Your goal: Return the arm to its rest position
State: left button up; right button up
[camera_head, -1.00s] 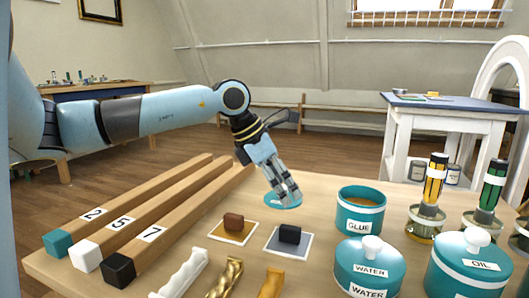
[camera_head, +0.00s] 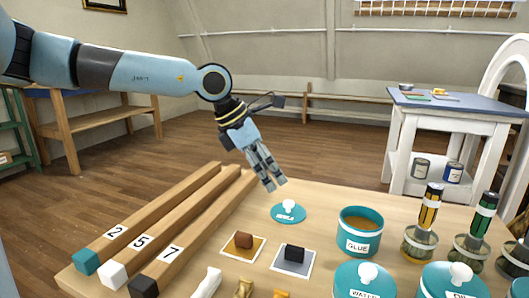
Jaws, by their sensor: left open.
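My left arm reaches in from the left in the head view. Its gripper (camera_head: 274,184) is open and empty, tilted down above the workbench (camera_head: 330,199). It hangs above and to the left of a teal lid (camera_head: 289,212) with a white knob, which lies on the bench. A small gap shows between the fingertips and the lid. The open teal glue pot (camera_head: 360,233) stands to the right of the lid, with brown content showing. My right gripper is not in view.
Three wooden bars (camera_head: 180,230) marked 2, 5 and 7 lie at the left. Lidded pots (camera_head: 364,284) and brush jars (camera_head: 419,244) stand at the right. A white side table (camera_head: 450,135) is behind.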

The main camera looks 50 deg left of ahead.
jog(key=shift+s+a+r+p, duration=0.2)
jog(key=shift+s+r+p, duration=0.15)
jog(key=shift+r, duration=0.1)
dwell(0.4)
